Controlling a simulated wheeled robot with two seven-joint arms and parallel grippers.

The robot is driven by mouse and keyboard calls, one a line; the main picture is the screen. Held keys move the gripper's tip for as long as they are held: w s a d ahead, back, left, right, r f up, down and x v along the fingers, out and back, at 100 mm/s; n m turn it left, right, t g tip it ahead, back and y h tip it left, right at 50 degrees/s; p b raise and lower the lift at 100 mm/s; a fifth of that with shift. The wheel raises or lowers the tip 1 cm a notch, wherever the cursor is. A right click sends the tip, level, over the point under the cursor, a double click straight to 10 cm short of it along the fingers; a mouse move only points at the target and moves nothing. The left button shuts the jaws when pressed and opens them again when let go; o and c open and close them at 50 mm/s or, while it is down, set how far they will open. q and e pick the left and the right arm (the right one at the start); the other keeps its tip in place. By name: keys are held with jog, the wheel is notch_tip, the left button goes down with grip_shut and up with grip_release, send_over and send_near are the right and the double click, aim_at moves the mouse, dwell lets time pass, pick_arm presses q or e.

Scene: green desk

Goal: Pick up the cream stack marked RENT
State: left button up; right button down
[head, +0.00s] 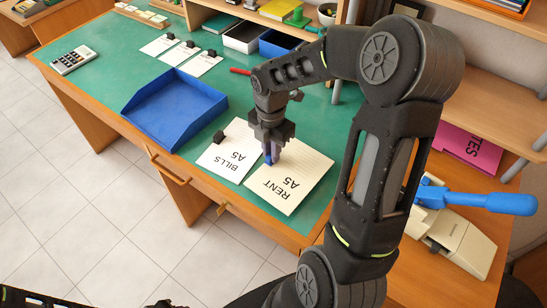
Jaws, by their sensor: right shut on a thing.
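The cream stack marked RENT A5 (292,190) lies near the front edge of the green desk, its lettering upside down in the head view. I cannot tell whether the stack is clear of the desk.
An open blue tray (133,112) stands left of the stacks. More labelled sheets with black blocks (198,66) lie behind it, beside trays under a shelf. A calculator (74,60) is far left. A blue-handled cream device (462,240) stands right, beyond my arm.

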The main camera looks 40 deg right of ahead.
notch_tip(320, 180, up, 8)
jog(key=shift+f, duration=0.2)
dwell(0.6)
